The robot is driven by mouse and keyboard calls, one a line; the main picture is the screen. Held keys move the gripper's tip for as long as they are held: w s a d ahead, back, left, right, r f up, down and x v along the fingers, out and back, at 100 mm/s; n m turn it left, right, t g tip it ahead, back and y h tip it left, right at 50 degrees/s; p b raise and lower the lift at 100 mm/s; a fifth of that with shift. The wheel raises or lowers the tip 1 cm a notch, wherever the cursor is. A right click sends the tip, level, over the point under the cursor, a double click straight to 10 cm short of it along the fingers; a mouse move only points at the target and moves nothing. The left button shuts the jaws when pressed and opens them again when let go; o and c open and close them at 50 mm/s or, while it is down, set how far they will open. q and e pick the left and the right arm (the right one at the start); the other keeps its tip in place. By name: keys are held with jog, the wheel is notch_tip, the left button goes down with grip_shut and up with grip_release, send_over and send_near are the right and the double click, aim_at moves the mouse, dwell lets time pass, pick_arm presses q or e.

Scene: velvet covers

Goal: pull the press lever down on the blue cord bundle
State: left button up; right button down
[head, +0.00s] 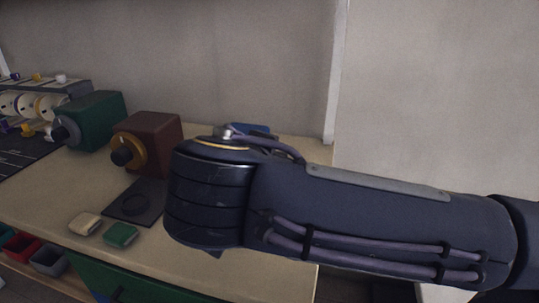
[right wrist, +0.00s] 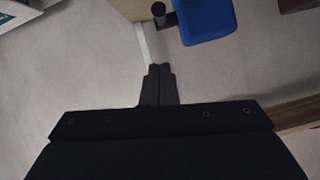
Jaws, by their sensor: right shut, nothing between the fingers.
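A blue object (right wrist: 205,18) is at the top of the right wrist view, cut off by the frame edge. A short dark cylinder (right wrist: 158,9) is just left of it; I cannot tell whether it is the press lever. In the head view a small blue part (head: 262,129) shows behind my right arm, which hides most of that spot. No cord bundle can be made out. My right gripper (right wrist: 158,70) is shut and empty, below the blue object and the cylinder in the picture and apart from them. My left gripper is not in view.
On the table (head: 55,194) stand a green box (head: 103,119) with a grey knob and a brown box (head: 158,132) with a yellow ring. A dark plate (head: 150,190), a cream pad (head: 86,222) and a green pad (head: 121,234) lie in front. A spool rack (head: 45,86) is far left.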

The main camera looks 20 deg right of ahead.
jog(key=v, duration=0.5)
jog(key=shift+s+a+p, duration=0.1)
jog(key=shift+s+p, duration=0.15)
jog(key=shift+p, duration=0.05)
